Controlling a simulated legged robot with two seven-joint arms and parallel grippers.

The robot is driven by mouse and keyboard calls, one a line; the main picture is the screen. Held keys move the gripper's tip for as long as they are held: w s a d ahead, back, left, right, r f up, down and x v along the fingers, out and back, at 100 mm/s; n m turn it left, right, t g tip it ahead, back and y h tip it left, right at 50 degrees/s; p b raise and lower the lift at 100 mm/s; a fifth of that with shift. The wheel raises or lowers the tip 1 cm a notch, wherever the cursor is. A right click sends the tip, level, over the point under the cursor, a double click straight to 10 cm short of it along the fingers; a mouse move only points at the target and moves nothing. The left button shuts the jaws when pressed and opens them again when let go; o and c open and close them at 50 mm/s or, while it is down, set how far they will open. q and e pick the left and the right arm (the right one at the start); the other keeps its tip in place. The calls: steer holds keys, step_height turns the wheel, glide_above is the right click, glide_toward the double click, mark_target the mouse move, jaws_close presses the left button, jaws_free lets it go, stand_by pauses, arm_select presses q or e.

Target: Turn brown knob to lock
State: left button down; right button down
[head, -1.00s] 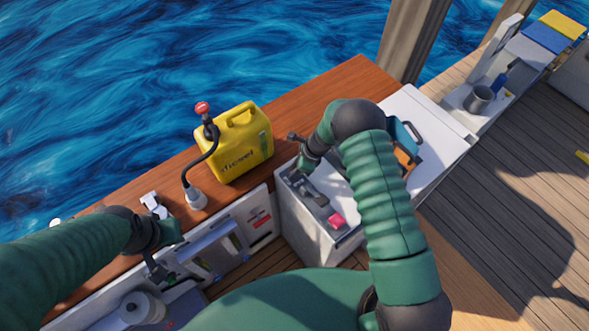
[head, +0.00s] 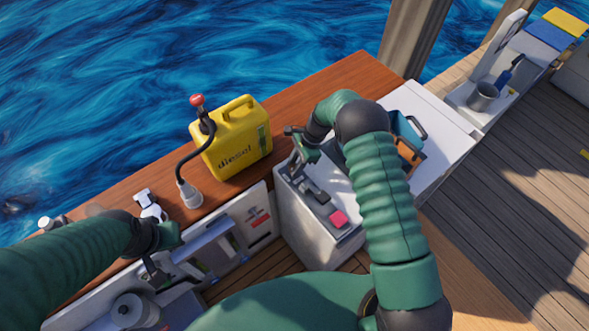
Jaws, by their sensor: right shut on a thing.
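A dark fitting (head: 316,192) and a red square button (head: 339,218) sit on the console just in front of the gripper. My left gripper (head: 154,270) hangs over the open side compartment at the lower left, apart from the console; its fingers are too small and dark to read.
A yellow diesel can (head: 238,140) stands on the wooden ledge (head: 335,85). A red-topped hose (head: 190,160) runs down beside it to a white funnel. A blue box (head: 408,130) is behind my right forearm. Open deck lies right.

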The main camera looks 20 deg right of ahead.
steer(key=n+b, duration=0.1)
steer(key=n, duration=0.1)
steer(key=n+g+b, duration=0.1)
steer(key=n+b, duration=0.1)
steer(key=n+g+b, duration=0.1)
steer(key=n+b, duration=0.1)
steer(key=shift+w+a+f+h, duration=0.1)
steer(key=shift+w+h, duration=0.2)
steer(key=shift+h, duration=0.1)
steer(key=n+g+b, duration=0.1)
steer(key=n+b, duration=0.1)
steer(key=n, duration=0.1)
steer(key=shift+h, duration=0.3)
steer(key=shift+a+r+n+g+h+b, duration=0.15)
steer(key=shift+n+g+h+b, duration=0.2)
steer(key=shift+n, duration=0.45)
steer(key=shift+d+r+n+g+h+b, duration=0.15)
steer(key=shift+n+b, duration=0.25)
steer(key=shift+n, duration=0.4)
steer(key=shift+w, duration=0.1)
steer(key=c, duration=1.3)
jaws_free()
steer(key=shift+o, duration=1)
steer(key=shift+a+f, duration=0.1)
